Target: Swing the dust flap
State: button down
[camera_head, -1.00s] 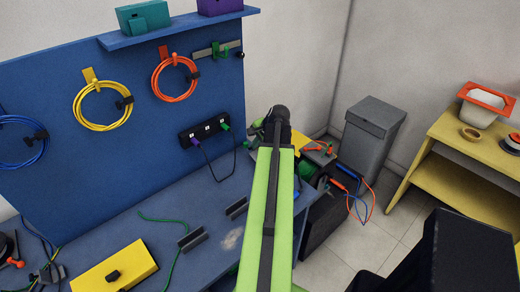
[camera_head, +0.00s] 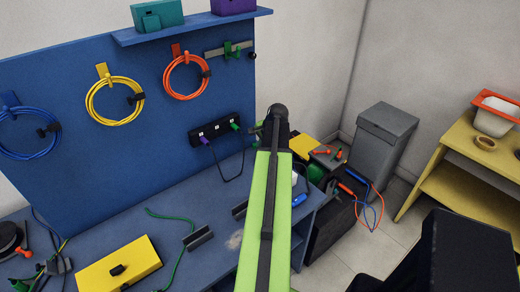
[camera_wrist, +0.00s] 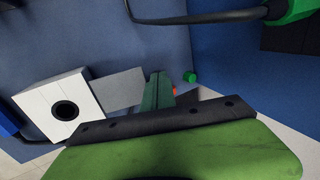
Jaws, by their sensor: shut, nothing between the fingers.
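In the wrist view a white block (camera_wrist: 45,98) with a round dark hole (camera_wrist: 65,110) stands at the left. A flat grey plate (camera_wrist: 118,90), which looks like the dust flap, sticks out from the block's right side. My gripper (camera_wrist: 158,78) shows as narrow green fingers, shut and empty, just right of the plate's edge. I cannot tell whether they touch it. In the head view my lime-green arm hides the gripper, and only a small white part (camera_head: 295,178) shows beside the arm, perhaps the block.
A blue bench (camera_head: 195,205) carries a yellow box (camera_head: 120,262), dark brackets (camera_head: 198,238) and a green cable. A blue pegboard (camera_head: 90,160) holds coiled cables and a black socket strip (camera_head: 215,130). A grey bin (camera_head: 383,140) stands behind right. Floor shows at right.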

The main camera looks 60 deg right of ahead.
jog(key=shift+s+d+r, duration=0.1)
jog(key=shift+s+d, duration=0.05)
jog(key=shift+r+p, duration=0.75)
jog(key=shift+p, duration=0.1)
jog(key=p+v, duration=1.2)
jog(key=v, duration=0.1)
jog(key=shift+r+p, duration=0.35)
jog(key=shift+r, duration=0.05)
